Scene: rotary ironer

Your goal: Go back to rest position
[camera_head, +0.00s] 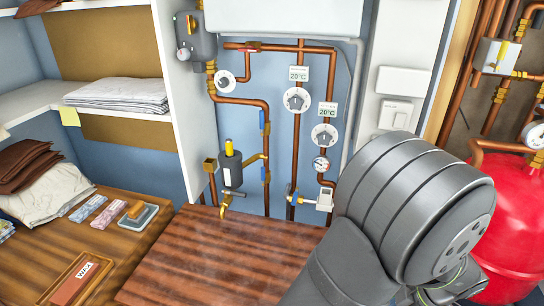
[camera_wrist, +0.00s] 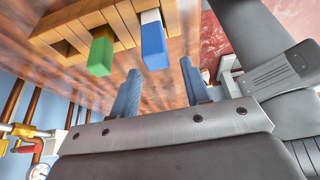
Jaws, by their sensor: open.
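My gripper (camera_wrist: 160,84) shows in the wrist view with its two blue-grey fingers apart and nothing between them. The wooden surface lies beyond the fingertips. In the head view my grey arm fills the lower right, and the gripper's fingers cannot be made out there. A slotted wooden block (camera_wrist: 122,22) is at the top of the wrist view, with a green piece (camera_wrist: 102,55) and a blue-and-white piece (camera_wrist: 153,42) in it. Both pieces are apart from the fingers.
The wooden worktop (camera_head: 215,255) is clear in the middle. Copper pipes with dials (camera_head: 296,99) line the wall behind it. A red tank (camera_head: 508,215) stands at the right, close to my arm. Folded cloths (camera_head: 45,195) and a WAX box (camera_head: 82,280) lie at the left.

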